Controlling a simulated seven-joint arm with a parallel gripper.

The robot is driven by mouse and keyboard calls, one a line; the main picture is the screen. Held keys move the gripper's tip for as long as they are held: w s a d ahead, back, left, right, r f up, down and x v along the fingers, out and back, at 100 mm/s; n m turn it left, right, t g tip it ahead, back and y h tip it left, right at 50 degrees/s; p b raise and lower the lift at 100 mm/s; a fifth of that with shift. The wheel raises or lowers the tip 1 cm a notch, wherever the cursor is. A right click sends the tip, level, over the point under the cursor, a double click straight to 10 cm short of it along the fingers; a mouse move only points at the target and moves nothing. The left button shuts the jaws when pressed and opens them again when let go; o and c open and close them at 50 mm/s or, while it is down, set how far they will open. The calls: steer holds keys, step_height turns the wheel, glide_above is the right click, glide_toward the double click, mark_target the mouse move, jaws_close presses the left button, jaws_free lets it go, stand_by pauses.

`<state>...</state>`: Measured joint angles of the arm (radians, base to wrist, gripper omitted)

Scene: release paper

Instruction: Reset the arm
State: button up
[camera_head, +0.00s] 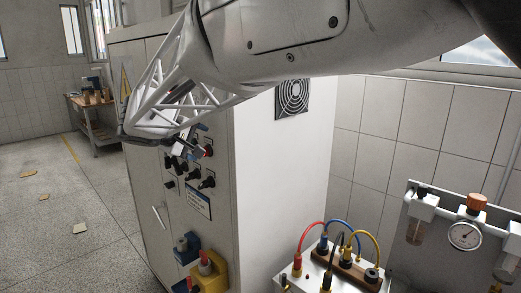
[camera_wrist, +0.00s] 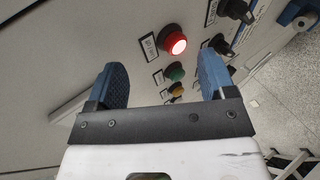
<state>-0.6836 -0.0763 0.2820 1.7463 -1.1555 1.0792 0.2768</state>
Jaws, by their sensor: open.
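My gripper (camera_wrist: 164,72) is open, with its two blue ridged fingers apart and nothing held between them. It faces the cabinet's control panel. In the wrist view a lit red button (camera_wrist: 173,43) shows beyond the gap between the fingers. A green button (camera_wrist: 175,72) and a yellow button (camera_wrist: 176,90) lie below it, between the fingers. Black knobs (camera_wrist: 238,10) are to the right of the red button. In the head view my arm reaches across the top, and its wrist end covers part of the panel. Whether a finger touches the panel is unclear.
The grey cabinet (camera_head: 283,165) carries a yellow and blue holder (camera_head: 210,272) low on its front. A box with coloured cables (camera_head: 340,262) and a gauge unit (camera_head: 464,235) stand at lower right. Open floor (camera_head: 60,210) lies left, with a workbench (camera_head: 97,102) behind.

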steer(key=s+d+r+g+y, duration=0.2)
steer(key=s+d+r, duration=0.2)
steer(key=s+d, duration=0.3)
steer(key=s+d+f+m+g, duration=0.1)
steer(key=s+d+f+m, duration=0.15)
steer(key=s+d, duration=0.4)
steer(key=s+d+f+m+g, duration=0.2)
steer(key=s+d+f, duration=0.15)
steer(key=d, duration=0.65)
steer(key=s+d+f+m+g+y, duration=0.1)
steer(key=s+d+f+m+y, duration=0.1)
steer(key=s+d+f, duration=0.4)
steer(key=s+d+f+m+g+y, duration=0.1)
steer(key=s+d+f+m, duration=0.3)
steer(key=s, duration=1)
step_height(320, 180, down, 5)
steer(key=d+y, duration=0.1)
steer(key=d, duration=0.1)
steer(key=shift+d+r+g, duration=0.2)
steer(key=shift+d+g, duration=0.15)
steer(key=shift+g, duration=0.05)
steer(key=shift+m, duration=0.25)
